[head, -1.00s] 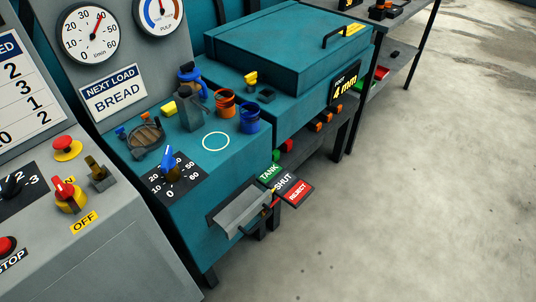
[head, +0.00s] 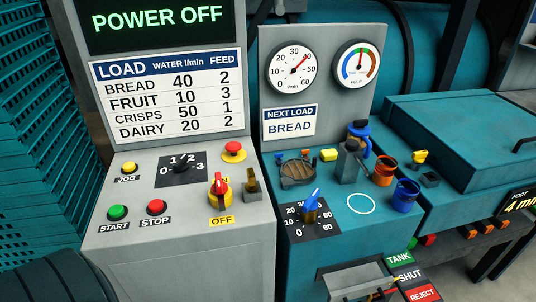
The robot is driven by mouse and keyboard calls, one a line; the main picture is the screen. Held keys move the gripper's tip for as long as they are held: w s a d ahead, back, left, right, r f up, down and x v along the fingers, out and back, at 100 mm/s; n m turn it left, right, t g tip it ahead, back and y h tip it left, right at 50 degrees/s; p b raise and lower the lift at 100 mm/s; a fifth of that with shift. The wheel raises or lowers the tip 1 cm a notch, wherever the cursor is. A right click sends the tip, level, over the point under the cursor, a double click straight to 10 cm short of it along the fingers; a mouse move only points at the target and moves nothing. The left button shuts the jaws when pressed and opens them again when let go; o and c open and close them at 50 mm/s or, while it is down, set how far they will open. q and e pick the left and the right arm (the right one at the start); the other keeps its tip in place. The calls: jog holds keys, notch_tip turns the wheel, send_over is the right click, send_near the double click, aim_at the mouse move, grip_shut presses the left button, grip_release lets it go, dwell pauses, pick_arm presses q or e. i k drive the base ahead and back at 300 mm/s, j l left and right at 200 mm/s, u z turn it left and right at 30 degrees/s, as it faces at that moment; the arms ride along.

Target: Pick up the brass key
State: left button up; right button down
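A small brass-coloured piece (head: 251,179) stands upright in a dark block on the grey control panel, just right of the red and yellow rotary switch (head: 220,190). It looks like the brass key, but it is too small to make out its shape fully. The switch has an "OFF" label below it. Neither of my grippers is in view.
The grey control panel (head: 180,250) also carries start, stop and jog buttons, a red knob and a dial. The display above (head: 150,20) reads "POWER OFF". A teal machine (head: 380,235) with a blue lever (head: 311,200) and orange and blue cups stands to the right.

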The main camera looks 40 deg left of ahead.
aim_at(251, 185)
jog(key=j+u, duration=0.1)
jog(key=u, duration=0.65)
jog(key=j+u, duration=0.15)
jog(key=u, duration=0.2)
